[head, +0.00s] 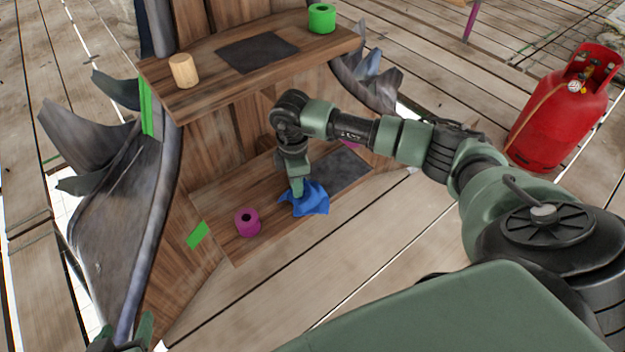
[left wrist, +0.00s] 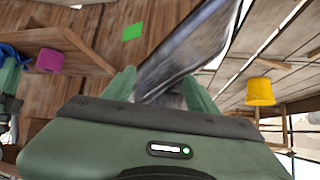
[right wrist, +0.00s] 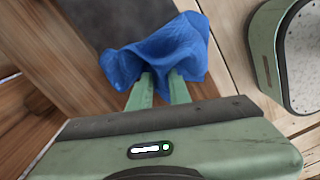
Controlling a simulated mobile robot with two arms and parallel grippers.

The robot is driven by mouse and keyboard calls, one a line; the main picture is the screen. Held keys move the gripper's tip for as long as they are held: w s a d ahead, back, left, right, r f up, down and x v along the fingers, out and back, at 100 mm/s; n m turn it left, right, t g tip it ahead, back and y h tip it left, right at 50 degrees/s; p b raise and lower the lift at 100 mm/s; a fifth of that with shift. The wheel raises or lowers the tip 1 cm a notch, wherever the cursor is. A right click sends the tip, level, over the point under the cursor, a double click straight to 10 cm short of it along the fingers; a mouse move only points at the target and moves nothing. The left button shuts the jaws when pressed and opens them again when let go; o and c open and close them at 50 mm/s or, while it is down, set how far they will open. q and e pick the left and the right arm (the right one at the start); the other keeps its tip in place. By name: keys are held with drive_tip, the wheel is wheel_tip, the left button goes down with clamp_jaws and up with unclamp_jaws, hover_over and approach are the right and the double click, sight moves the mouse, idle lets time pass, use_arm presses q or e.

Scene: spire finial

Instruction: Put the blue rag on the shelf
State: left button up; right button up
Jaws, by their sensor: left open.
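The blue rag (head: 310,200) is crumpled at the front edge of the lower wooden shelf (head: 220,210), beside a dark square patch (head: 345,172). My right gripper (head: 297,190) reaches down to it; in the right wrist view the fingers (right wrist: 160,85) are close together with the rag (right wrist: 155,52) bunched at their tips. I cannot tell whether the rag rests on the board. The upper shelf (head: 210,85) has a dark square patch (head: 257,52) with bare wood around it. My left gripper (head: 125,335) is open and empty at the lower left; its fingers (left wrist: 160,88) are wide apart.
A magenta roll (head: 247,222) stands on the lower shelf left of the rag. A wooden cylinder (head: 183,70) and a green roll (head: 321,17) stand on the upper shelf's ends. A red gas bottle (head: 562,110) stands at right. Dark curved fins (head: 125,210) flank the shelves.

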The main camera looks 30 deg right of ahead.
drive_tip(key=o, duration=0.4)
